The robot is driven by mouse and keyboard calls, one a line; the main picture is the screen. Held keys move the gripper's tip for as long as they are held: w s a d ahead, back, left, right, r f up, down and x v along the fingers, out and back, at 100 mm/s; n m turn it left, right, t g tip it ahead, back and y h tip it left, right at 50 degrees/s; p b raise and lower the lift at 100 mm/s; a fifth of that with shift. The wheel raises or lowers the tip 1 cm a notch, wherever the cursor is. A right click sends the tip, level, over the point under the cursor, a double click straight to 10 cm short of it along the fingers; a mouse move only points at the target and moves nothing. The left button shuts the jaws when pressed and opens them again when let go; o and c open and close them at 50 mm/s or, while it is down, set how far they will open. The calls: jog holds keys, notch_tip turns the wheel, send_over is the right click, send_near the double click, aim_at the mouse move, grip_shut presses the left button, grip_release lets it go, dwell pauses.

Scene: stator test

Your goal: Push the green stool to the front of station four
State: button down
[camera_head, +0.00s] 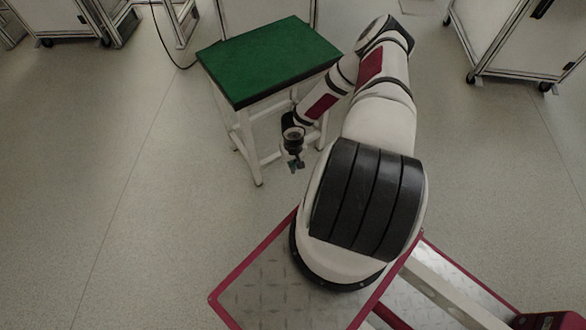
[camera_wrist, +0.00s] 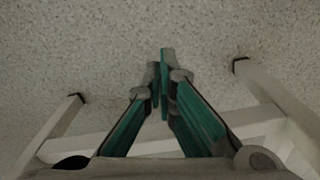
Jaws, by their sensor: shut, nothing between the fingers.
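The green stool (camera_head: 268,58) stands upright on the floor ahead of my base in the head view. It has a flat green rectangular top and white legs. My gripper (camera_head: 297,165) hangs pointing down at the stool's near right side, lower than the top. My forearm passes beside the top's right corner, and I cannot tell whether it touches. In the wrist view, my gripper (camera_wrist: 163,75) has its green fingertips together with nothing between them. White stool legs (camera_wrist: 262,90) and a crossbar show around it there. No station number is legible.
White wheeled cabinets stand at the upper left (camera_head: 65,18) and upper right (camera_head: 515,40). A black cable (camera_head: 163,45) lies on the floor left of the stool. Another white unit is partly hidden behind the stool. The floor (camera_head: 90,180) to the left is clear.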

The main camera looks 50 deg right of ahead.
notch_tip(320, 180, up, 10)
jog(key=p, duration=0.4)
jog(key=shift+s+a, duration=0.15)
jog(key=shift+s, duration=0.2)
